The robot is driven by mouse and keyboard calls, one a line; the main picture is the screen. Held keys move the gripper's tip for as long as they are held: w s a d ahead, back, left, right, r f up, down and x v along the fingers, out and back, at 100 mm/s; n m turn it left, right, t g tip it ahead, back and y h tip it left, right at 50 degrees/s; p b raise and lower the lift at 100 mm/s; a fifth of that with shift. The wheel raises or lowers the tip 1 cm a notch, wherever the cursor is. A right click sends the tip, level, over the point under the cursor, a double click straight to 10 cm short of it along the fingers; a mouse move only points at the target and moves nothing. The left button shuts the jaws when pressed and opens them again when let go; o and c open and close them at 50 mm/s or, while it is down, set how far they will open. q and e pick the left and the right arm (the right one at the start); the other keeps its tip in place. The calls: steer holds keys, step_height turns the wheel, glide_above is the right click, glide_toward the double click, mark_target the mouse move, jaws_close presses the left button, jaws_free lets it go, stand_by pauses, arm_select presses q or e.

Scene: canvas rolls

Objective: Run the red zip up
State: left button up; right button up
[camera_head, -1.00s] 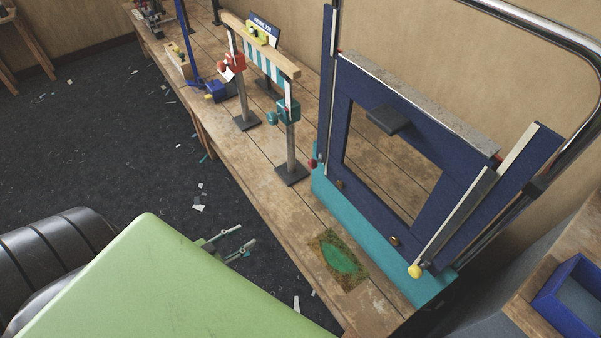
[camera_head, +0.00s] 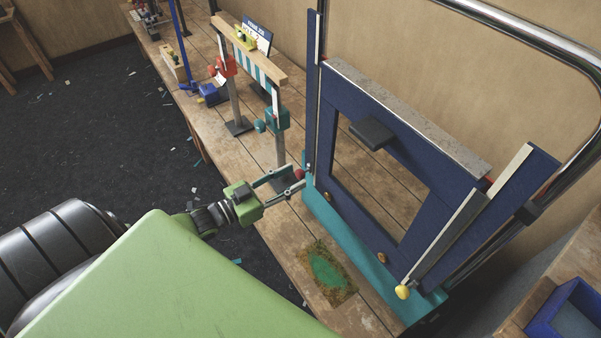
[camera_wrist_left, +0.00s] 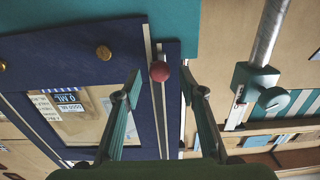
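A small red ball pull (camera_head: 300,174) is at the lower end of a narrow upright strip (camera_head: 312,110) on the left edge of a dark blue frame (camera_head: 405,130). It also shows in the left wrist view (camera_wrist_left: 159,71), in front of a pale track. My left gripper (camera_head: 298,181) is beside this red pull. In the left wrist view its open fingers (camera_wrist_left: 163,75) are on either side of the red pull, with gaps showing. My right gripper is not in view.
A yellow ball (camera_head: 402,292) is at the lower end of a slanted strip on the frame's right. The frame stands on a teal base (camera_head: 345,235). A teal clamp (camera_head: 276,120) and post stand left of it. A green patch (camera_head: 327,270) lies on the bench.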

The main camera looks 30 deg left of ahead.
mark_target(297, 175)
arm_select(q)
steer(key=shift+x, duration=1.2)
steer(key=shift+w+d, duration=0.25)
steer(key=shift+w, duration=0.3)
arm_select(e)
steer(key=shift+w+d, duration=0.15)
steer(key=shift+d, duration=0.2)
